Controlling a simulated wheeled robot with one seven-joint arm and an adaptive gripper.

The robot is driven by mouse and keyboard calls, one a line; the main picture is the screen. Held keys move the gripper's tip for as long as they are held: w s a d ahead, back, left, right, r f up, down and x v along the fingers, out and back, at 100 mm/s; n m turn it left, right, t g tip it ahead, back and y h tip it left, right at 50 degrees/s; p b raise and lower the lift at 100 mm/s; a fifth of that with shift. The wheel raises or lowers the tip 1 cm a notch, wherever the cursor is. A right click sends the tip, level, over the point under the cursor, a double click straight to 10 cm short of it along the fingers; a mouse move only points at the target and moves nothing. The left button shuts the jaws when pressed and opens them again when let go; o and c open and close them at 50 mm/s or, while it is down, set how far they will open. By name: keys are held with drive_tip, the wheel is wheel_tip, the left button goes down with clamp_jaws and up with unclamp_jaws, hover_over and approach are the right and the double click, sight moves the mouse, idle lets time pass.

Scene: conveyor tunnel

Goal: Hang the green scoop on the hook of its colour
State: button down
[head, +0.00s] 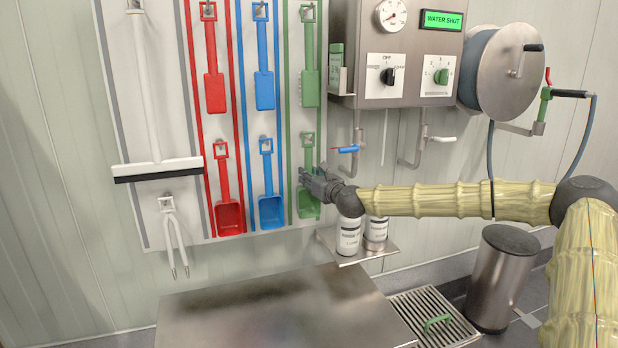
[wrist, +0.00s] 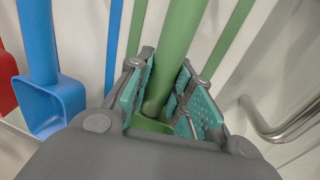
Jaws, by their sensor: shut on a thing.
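The green scoop (head: 309,206) is upright against the wall board, at the bottom of the green-striped column. The looped top of its handle is at the lower green-column hook (head: 307,137); I cannot tell whether the loop is over the hook. My gripper (head: 311,179) is shut on the scoop's handle just above its bowl, reaching in from the right. In the wrist view the green handle (wrist: 177,50) runs up between the teal pads of my gripper (wrist: 167,78). The bowl is mostly hidden behind my gripper there.
White bottles (head: 348,236) stand on a small shelf below my wrist. A steel control box (head: 405,55) and pipes are to the right. A steel table (head: 285,310) is below.

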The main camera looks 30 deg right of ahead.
drive_tip(key=c, duration=1.2)
unclamp_jaws()
drive_tip(key=shift+s, duration=0.1)
drive_tip(key=shift+s+a+r, duration=0.1)
drive_tip(key=shift+s+a, duration=0.05)
drive_tip(key=shift+s, duration=5.75)
